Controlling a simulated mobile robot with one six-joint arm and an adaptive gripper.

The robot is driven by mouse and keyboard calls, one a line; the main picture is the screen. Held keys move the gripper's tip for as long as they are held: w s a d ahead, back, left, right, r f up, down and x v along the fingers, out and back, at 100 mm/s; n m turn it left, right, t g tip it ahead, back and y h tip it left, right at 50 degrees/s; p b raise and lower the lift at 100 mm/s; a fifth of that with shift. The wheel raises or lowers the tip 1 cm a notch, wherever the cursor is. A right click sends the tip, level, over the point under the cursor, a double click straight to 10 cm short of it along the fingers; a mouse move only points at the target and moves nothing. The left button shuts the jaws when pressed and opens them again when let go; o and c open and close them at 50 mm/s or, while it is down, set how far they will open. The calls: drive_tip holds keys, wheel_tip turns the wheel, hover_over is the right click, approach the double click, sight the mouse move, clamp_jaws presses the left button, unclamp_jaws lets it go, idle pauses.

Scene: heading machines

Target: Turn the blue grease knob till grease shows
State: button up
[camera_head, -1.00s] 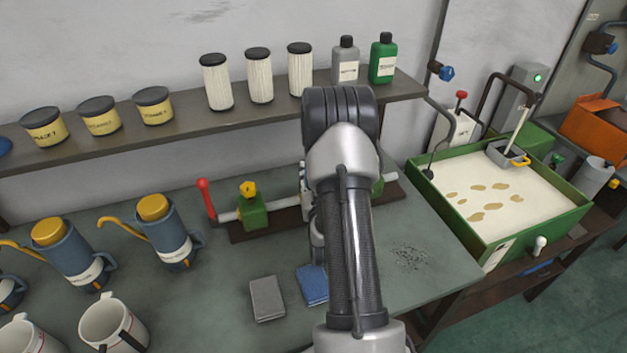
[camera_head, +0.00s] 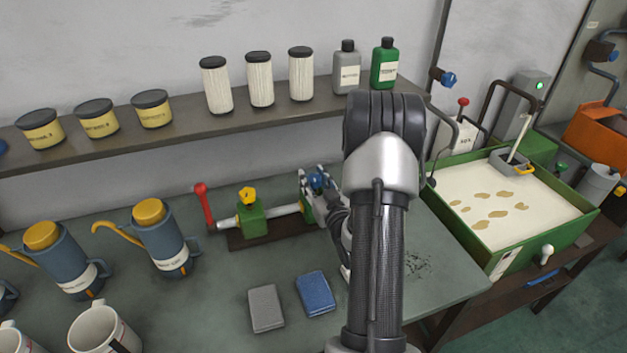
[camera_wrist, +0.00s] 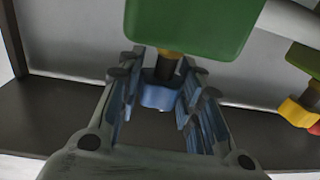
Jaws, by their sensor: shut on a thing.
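The blue grease knob (camera_head: 319,181) sits on the right green block (camera_head: 322,211) of the rod fixture on the bench. In the wrist view the blue knob (camera_wrist: 160,94) is on a dark collar with a short yellowish stem under the green block (camera_wrist: 190,25). My gripper (camera_wrist: 160,90) has one finger on each side of the knob and is shut on it. In the head view my gripper (camera_head: 313,190) comes at the knob from the right, partly hidden by my arm. I cannot make out grease in either view.
A yellow knob (camera_head: 248,195) on the left green block and a red lever (camera_head: 203,200) stand left along the rod. A grey pad (camera_head: 266,308) and a blue pad (camera_head: 315,293) lie in front. A shelf (camera_head: 180,130) with cans and filters runs behind.

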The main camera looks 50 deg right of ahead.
sight(317, 185)
drive_tip(key=o, duration=1.1)
drive_tip(key=v, duration=0.7)
drive_tip(key=shift+s+a, duration=0.1)
drive_tip(key=shift+s, duration=0.15)
